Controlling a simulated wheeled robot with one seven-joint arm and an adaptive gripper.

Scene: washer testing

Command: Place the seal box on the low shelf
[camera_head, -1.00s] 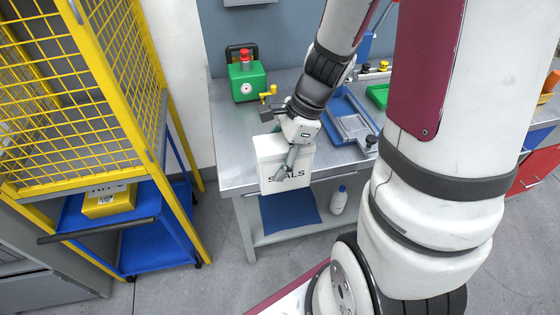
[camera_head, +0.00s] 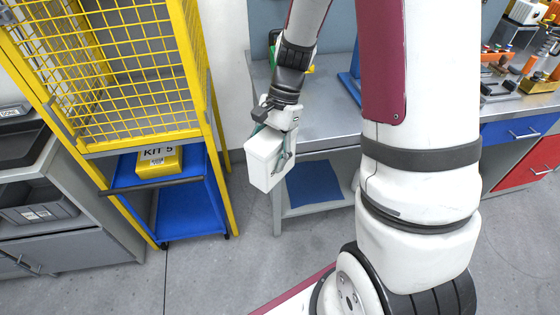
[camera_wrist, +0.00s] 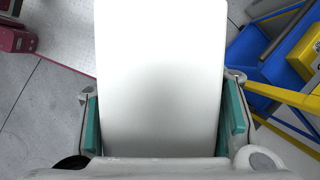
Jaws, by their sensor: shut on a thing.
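The seal box (camera_head: 263,161) is a white box held in my gripper (camera_head: 278,150) in the head view, in front of the bench's left end and above the floor. In the wrist view the white box (camera_wrist: 160,80) fills the middle, between the two teal-padded fingers of my gripper (camera_wrist: 163,120), which are shut on it. The low shelf (camera_head: 292,208) under the bench shows in the head view, with a blue mat (camera_head: 314,183) on it. The box is apart from the shelf, higher and to its left. Part of the shelf is hidden behind my arm.
A yellow mesh cage (camera_head: 130,80) stands at left. Near its foot is a blue cart (camera_head: 190,212) with a yellow kit box (camera_head: 158,160). The bench top (camera_head: 325,118) is above the shelf. Grey floor (camera_head: 215,270) is clear in front. A grey cabinet (camera_head: 70,235) stands far left.

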